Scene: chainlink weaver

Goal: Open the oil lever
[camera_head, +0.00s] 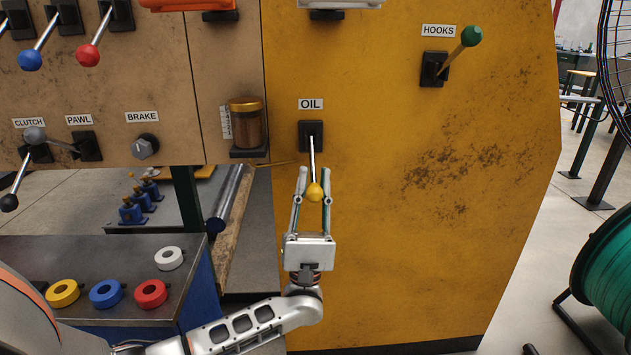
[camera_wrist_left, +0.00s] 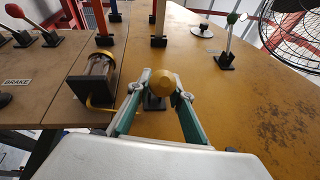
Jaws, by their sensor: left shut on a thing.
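The oil lever (camera_head: 313,163) is a thin metal rod with a yellow ball knob (camera_head: 315,192). It hangs down from a black slotted plate (camera_head: 311,135) under the OIL label on the yellow panel. My left gripper (camera_head: 314,183) reaches up from below, shut on the oil lever at the knob, one finger on each side. In the left wrist view the knob (camera_wrist_left: 166,84) sits between the two fingertips and hides most of the rod behind it. My right gripper is not in view.
The green-knobbed HOOKS lever (camera_head: 470,37) is at the upper right. An oil jar (camera_head: 246,122) stands left of the oil lever, near the brake knob (camera_head: 145,147). A bench (camera_head: 95,245) with coloured rings is at lower left. The yellow panel right of my gripper is clear.

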